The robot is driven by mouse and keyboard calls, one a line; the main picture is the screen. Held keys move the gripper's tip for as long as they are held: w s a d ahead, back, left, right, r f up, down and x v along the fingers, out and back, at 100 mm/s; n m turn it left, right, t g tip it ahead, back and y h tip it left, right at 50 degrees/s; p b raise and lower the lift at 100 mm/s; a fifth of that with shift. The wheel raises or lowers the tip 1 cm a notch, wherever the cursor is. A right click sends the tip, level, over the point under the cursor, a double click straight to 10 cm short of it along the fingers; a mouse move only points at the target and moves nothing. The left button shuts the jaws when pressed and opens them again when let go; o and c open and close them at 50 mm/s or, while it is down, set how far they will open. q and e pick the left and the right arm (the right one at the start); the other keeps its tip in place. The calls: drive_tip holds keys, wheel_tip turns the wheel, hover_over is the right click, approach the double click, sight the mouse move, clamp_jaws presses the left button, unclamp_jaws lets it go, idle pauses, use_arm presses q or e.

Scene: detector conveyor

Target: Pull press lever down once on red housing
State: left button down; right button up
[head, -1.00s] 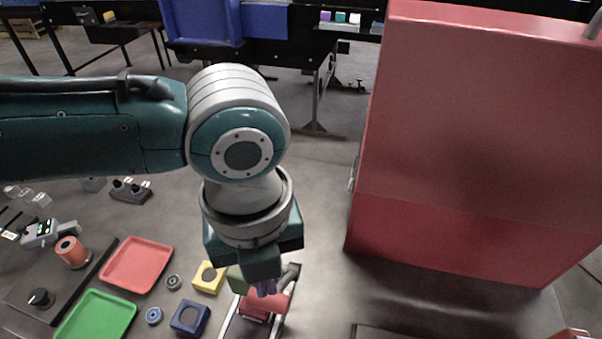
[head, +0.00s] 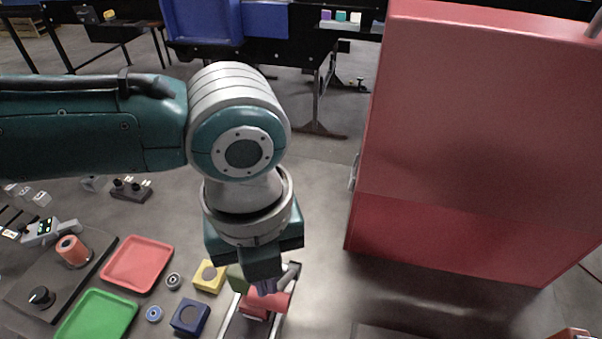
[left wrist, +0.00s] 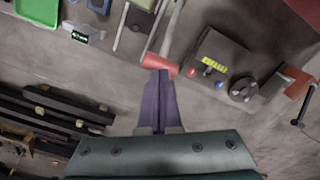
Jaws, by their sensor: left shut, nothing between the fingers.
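My left gripper (head: 266,288) points down over the press (head: 238,325), near the bottom middle of the head view. In the left wrist view its two fingers (left wrist: 160,78) are shut together and empty. Their tips are at a red bar (left wrist: 161,66), which looks like the press lever's grip, joined to grey rods. I cannot tell whether they touch it. In the head view red parts of the press (head: 255,306) show just below the fingers, and a dark arm (head: 292,272) rises beside them. A separate red housing is not clearly distinguishable, as my gripper partly covers the press. My right gripper is not in view.
Left of the press are a yellow block (head: 209,277), a blue block (head: 190,317), a red tray (head: 137,264) and a green tray (head: 97,318). A large red cabinet (head: 470,150) stands at the right. Bare grey surface lies between it and the press.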

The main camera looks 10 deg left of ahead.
sight(262, 303)
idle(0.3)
use_arm(q)
drive_tip(key=shift+f+b, duration=0.8)
drive_tip(key=shift+f, duration=0.1)
drive_tip(key=shift+r, duration=0.1)
drive_tip(key=shift+s+f, duration=0.75)
drive_tip(key=shift+f, duration=0.1)
drive_tip(key=shift+s+a+f, duration=0.1)
drive_tip(key=shift+s+f, duration=0.55)
drive_tip(key=shift+f, duration=0.05)
drive_tip(key=shift+f, duration=0.1)
